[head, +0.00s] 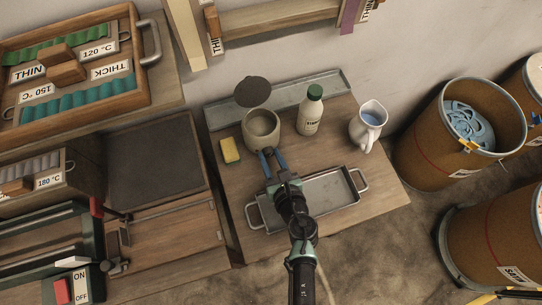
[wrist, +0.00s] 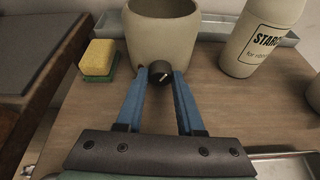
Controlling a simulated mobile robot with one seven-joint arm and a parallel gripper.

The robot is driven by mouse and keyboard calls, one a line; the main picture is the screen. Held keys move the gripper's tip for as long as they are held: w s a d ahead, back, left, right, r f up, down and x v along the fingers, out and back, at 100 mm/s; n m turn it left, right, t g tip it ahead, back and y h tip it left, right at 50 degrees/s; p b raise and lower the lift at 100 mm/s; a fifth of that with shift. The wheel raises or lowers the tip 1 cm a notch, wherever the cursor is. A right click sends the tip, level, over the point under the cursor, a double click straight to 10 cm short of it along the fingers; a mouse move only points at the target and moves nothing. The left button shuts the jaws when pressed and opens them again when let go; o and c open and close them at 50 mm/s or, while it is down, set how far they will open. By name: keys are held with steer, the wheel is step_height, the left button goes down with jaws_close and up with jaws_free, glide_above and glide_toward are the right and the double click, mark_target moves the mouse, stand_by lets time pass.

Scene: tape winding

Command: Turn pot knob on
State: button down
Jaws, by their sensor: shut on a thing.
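The pot (head: 262,131) is a beige round vessel on the small wooden table, with its dark lid (head: 252,92) tilted up behind it. In the wrist view the pot (wrist: 163,32) stands straight ahead. Its knob (wrist: 159,72) is a small black dial with a pale mark, low on the front. My gripper (head: 268,152) reaches the front of the pot. In the wrist view the blue fingers of my gripper (wrist: 159,76) are shut on the knob, one on each side. The knob is hidden behind the fingers in the head view.
A metal tray (head: 351,207) lies under my arm. A yellow-green sponge (head: 230,150) is left of the pot. A starch bottle (head: 311,113) and a white jug (head: 364,136) stand to the right. A long metal tray (head: 222,113) lies along the back.

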steer(key=shift+d+m, duration=0.1)
steer(key=shift+m, duration=0.4)
steer(key=shift+m+g+y, duration=0.4)
steer(key=shift+m+y, duration=0.6)
steer(key=c, duration=0.5)
jaws_free()
steer(key=shift+d, duration=0.1)
steer(key=v, duration=1.2)
steer(key=shift+s+d+r+b, duration=0.1)
steer(key=shift+s+b, duration=0.3)
